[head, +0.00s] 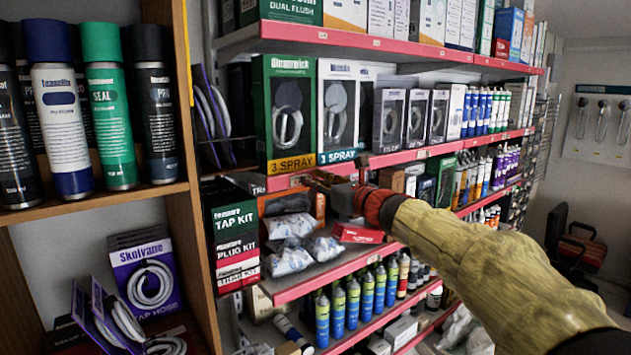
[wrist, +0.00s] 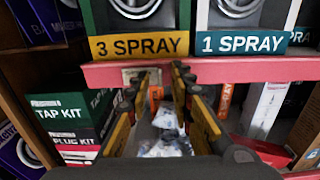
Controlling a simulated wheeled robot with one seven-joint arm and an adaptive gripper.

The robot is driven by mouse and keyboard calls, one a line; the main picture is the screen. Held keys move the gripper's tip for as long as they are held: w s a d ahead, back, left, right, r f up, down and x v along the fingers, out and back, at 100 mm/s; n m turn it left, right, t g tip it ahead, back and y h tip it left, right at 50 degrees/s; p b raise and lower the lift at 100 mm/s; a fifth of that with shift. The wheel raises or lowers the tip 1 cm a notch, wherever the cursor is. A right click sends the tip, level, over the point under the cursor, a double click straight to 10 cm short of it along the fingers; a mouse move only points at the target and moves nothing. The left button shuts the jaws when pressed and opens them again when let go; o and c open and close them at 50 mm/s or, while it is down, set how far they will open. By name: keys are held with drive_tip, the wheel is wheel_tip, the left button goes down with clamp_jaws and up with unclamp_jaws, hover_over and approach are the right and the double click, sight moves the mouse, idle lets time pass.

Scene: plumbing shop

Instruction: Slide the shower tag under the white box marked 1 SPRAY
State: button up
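The shower tag appears to be the small pale tag (wrist: 128,73) on the red shelf edge under the green box (wrist: 137,18) marked 3 SPRAY. It also shows in the head view (head: 297,180). The white box marked 1 SPRAY (wrist: 242,43), with a teal label, stands just to the right; it also shows in the head view (head: 338,105). My gripper (wrist: 160,75) is open, its fingertips close to the shelf edge, with the left one beside the tag and partly covering it. Contact cannot be told. The gripper also shows in the head view (head: 335,178).
Below the red shelf edge (wrist: 220,70) are TAP KIT boxes (head: 235,225) and clear bags (head: 290,255) on a lower shelf. A wooden upright (head: 190,150) and a rack of cans (head: 105,110) stand at left. More boxed goods fill the shelf to the right.

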drive_tip(key=shift+c, duration=0.9)
drive_tip(key=c, duration=0.4)
clamp_jaws()
